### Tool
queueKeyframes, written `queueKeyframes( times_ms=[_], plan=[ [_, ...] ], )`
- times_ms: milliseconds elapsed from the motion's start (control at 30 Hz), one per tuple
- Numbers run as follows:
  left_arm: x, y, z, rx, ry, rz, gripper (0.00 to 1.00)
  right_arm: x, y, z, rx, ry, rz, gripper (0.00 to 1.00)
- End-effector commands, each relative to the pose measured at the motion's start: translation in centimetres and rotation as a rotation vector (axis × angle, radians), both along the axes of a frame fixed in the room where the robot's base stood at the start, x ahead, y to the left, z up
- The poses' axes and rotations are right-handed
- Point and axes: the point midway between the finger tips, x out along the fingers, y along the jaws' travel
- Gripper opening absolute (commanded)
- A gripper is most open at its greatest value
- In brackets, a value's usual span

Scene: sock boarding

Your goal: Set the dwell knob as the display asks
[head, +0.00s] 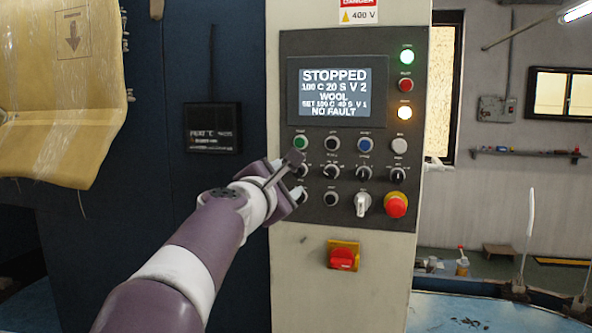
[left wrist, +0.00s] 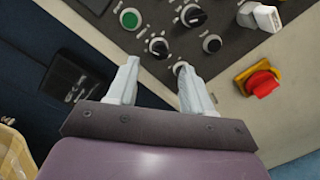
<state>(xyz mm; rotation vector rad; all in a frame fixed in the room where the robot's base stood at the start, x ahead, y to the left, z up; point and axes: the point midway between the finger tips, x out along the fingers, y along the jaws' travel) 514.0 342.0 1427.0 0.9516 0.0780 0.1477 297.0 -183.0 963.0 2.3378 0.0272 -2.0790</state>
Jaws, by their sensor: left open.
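The display (head: 336,91) on the grey control panel reads STOPPED, 100 C 20 S V 2, WOOL, SET 100 C 40 S V 1, NO FAULT. Below it are rows of small black knobs, including one in the middle row (head: 331,171) and another to its right (head: 362,172). Their labels are too small to read, so I cannot tell which is the dwell knob. My left gripper (head: 297,176) is open at the panel's left edge and partly hides the leftmost knobs. In the left wrist view, a black knob (left wrist: 158,47) with a pale pointer lies just beyond and between the fingertips.
A red emergency stop (head: 396,206) and a white selector handle (head: 362,204) are at the panel's lower right. A red switch on a yellow plate (head: 343,256) is below. A green button (head: 300,142) is just above my gripper. Yellowish sheeting (head: 60,100) hangs at left.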

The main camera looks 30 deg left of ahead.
Motion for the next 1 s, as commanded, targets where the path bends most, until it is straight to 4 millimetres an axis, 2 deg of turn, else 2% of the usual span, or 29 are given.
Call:
queueKeyframes(
  times_ms=[100,233,400,633,667,800,1000],
  plan=[
    [2.7,0.4,0.2,0.001,0.001,-0.002,0.51,0.0,0.0,0.7,0.000,0.000,0.000,0.43],
    [4.5,0.7,0.1,0.003,0.001,-0.001,0.51,0.0,0.0,1.1,0.000,0.000,0.000,0.43],
    [5.5,0.8,0.0,0.003,0.001,-0.001,0.51,0.0,0.0,1.2,0.000,0.000,0.000,0.43],
    [5.6,0.9,-0.1,0.004,0.001,0.000,0.51,0.0,0.0,1.2,0.000,0.000,0.000,0.43],
    [5.6,0.9,-0.1,0.004,0.001,0.000,0.44,0.0,0.0,1.2,0.000,0.000,0.000,0.43],
    [5.6,0.9,0.0,0.004,0.001,0.000,0.00,0.0,0.0,1.2,0.000,0.000,0.000,0.43],
    [5.5,0.8,0.0,0.009,0.001,-0.001,0.00,0.0,0.0,1.2,0.000,0.000,0.000,0.43]
  ],
)
